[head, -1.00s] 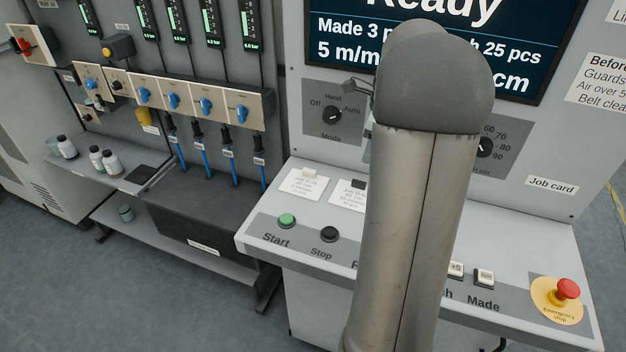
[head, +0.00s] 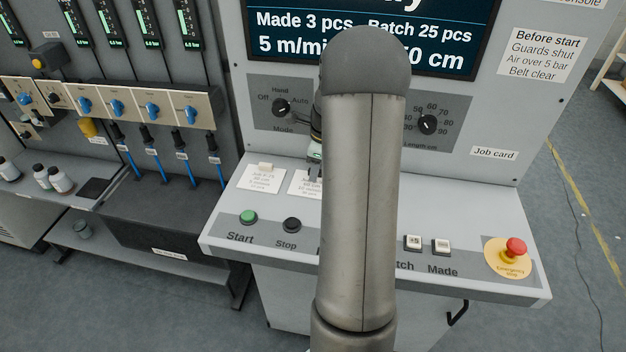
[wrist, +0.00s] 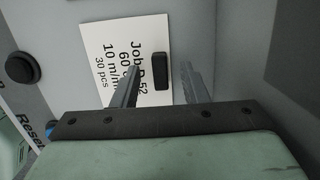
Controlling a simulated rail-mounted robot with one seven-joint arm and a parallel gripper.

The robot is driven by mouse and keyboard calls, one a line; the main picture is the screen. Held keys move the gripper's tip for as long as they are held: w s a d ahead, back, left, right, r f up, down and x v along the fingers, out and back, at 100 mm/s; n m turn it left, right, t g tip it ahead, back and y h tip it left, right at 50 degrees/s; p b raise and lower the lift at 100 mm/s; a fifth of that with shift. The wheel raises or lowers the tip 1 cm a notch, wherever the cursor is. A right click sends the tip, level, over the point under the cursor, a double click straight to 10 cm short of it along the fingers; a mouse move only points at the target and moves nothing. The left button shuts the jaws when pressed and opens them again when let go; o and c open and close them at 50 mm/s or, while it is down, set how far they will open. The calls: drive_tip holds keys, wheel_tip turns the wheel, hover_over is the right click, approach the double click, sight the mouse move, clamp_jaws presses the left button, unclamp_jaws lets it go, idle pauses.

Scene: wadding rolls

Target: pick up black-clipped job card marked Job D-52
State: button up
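The Job D-52 card (wrist: 105,50) is a white card with black print, lying on the grey console in the wrist view. Its black clip (wrist: 161,72) stands up at the card's edge. My gripper (wrist: 160,69) is open, with one finger on each side of the clip in that view. I cannot tell whether either finger touches it. In the head view a white card (head: 303,184) is partly hidden behind my arm, with my gripper (head: 314,172) low over it; its clip is hidden there.
Another card with a pale clip (head: 262,178) lies to the left. The green start button (head: 248,217), black stop button (head: 291,225) and red emergency stop (head: 515,247) sit along the console front. The upright panel with dials (head: 427,125) rises behind.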

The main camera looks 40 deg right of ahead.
drive_tip(key=shift+f, duration=0.1)
drive_tip(key=shift+c, duration=0.3)
clamp_jaws()
